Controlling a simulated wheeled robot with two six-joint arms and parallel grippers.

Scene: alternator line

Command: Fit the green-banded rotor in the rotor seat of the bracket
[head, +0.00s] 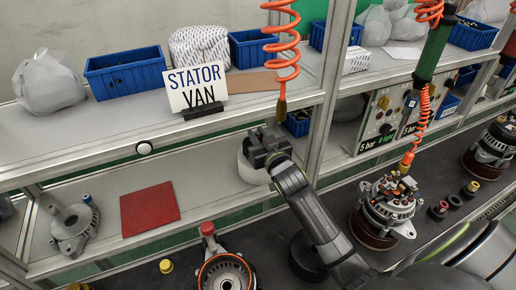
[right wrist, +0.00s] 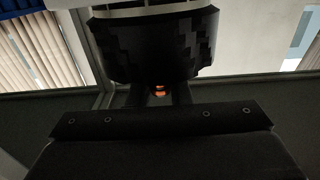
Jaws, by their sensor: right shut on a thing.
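My right gripper (head: 262,143) is over the lower shelf, left of the upright post. In the right wrist view its fingers (right wrist: 160,97) are shut on a narrow part, with orange spots between them, of a dark, stepped-sided cylinder, probably the rotor (right wrist: 155,45). No green band shows on it. In the head view a pale round thing (head: 250,170) is partly hidden by the gripper; I cannot tell whether they touch. A grey bracket-like housing (head: 72,228) with a blue knob stands on the lower shelf at left. An orange-ringed housing (head: 224,272) is cut off at the front. My left gripper is out of view.
A red mat (head: 150,209) lies on the lower shelf. An orange coiled hose (head: 283,50) hangs close above the gripper. The post (head: 330,90) stands just right of it. An assembled alternator (head: 388,208) is on the dark line at right. Blue bins (head: 126,74) stand above.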

